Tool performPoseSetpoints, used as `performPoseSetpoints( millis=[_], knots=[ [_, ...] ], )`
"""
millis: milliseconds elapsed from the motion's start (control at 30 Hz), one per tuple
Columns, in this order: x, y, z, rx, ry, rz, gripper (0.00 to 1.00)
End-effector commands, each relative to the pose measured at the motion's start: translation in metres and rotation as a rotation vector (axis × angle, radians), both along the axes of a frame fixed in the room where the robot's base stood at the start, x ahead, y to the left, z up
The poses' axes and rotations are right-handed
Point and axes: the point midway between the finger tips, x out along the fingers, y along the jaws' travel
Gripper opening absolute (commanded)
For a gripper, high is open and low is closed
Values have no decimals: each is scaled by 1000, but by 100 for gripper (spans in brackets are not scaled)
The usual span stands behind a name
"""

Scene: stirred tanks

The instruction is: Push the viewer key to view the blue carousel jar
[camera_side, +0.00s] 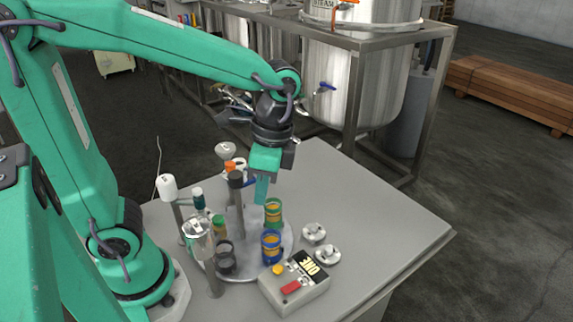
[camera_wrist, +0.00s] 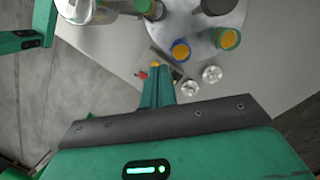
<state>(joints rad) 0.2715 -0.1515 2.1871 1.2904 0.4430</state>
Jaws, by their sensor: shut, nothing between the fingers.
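The blue jar (camera_side: 271,247) with orange contents stands on the front right of the round grey carousel (camera_side: 245,270). In the wrist view the blue jar (camera_wrist: 180,50) is just beyond my fingertips. A light control box (camera_side: 305,297) sits in front of it, with a yellow round button (camera_side: 277,270), a red key (camera_side: 290,287) and a dark display reading "ONE". I cannot tell which is the viewer key. My gripper (camera_side: 262,200) points down, shut and empty, above the carousel behind the blue jar. In the wrist view its fingers (camera_wrist: 158,80) partly hide the box.
A green jar (camera_side: 273,212) stands behind the blue one, and a dark jar (camera_side: 225,258) stands to the left. Posts with a glass cylinder (camera_side: 198,238) rise at the left. Two small metal pieces (camera_side: 314,232) (camera_side: 327,254) lie on the table. The table's right side is clear.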

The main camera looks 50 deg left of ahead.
Motion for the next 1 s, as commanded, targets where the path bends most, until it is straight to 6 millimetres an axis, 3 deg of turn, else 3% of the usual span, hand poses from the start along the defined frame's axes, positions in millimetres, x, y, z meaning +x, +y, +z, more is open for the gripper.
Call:
performPoseSetpoints(
  millis=[600, 1000],
  knots=[
    [4, -47, -35, 45, 404, -397, 0],
    [3, -55, -41, 49, 480, -466, 0]
  ],
)
